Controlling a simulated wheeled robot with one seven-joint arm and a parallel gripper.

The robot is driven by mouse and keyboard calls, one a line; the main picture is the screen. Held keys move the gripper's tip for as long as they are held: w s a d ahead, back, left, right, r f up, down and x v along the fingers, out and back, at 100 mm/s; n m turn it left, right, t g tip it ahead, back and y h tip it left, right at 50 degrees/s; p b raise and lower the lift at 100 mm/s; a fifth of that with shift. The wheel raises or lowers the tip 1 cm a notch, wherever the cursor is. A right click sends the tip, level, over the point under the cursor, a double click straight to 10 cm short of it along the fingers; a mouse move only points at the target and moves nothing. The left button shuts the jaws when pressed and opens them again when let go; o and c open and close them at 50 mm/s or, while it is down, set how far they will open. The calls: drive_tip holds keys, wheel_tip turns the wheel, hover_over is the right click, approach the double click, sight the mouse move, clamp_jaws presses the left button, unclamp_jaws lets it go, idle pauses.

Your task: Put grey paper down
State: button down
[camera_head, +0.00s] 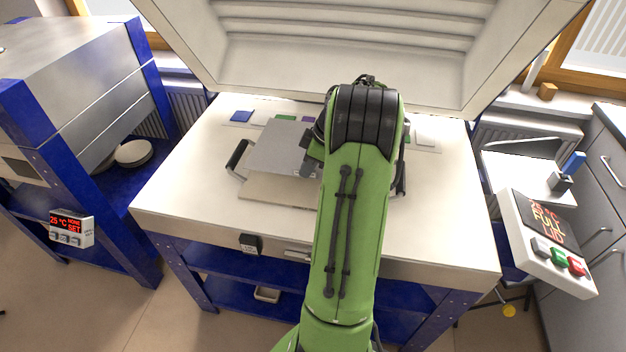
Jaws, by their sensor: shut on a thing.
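The grey paper (270,148) is a flat grey sheet left of my green arm. Its right part is hidden by my arm. My gripper (309,154) is shut on the sheet's right side; its fingertips are mostly hidden behind the wrist. The sheet is over a pale beige board (262,190) on the white kiln bed (180,190). I cannot tell whether the sheet touches the board or hovers just above it.
Black handles (237,156) stand at the left and right of the board. A blue square (241,116) and other coloured pieces lie behind the sheet. The raised kiln lid (340,50) is at the back. A control box (548,240) stands at right.

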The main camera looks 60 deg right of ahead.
wheel_tip(320, 180, down, 9)
drive_tip(key=shift+s+f+b, duration=0.1)
drive_tip(key=shift+f+b, duration=0.05)
drive_tip(key=shift+b, duration=1.05)
drive_tip(key=c, duration=1.2)
unclamp_jaws()
drive_tip(key=shift+c, duration=0.2)
drive_tip(key=shift+a, duration=0.1)
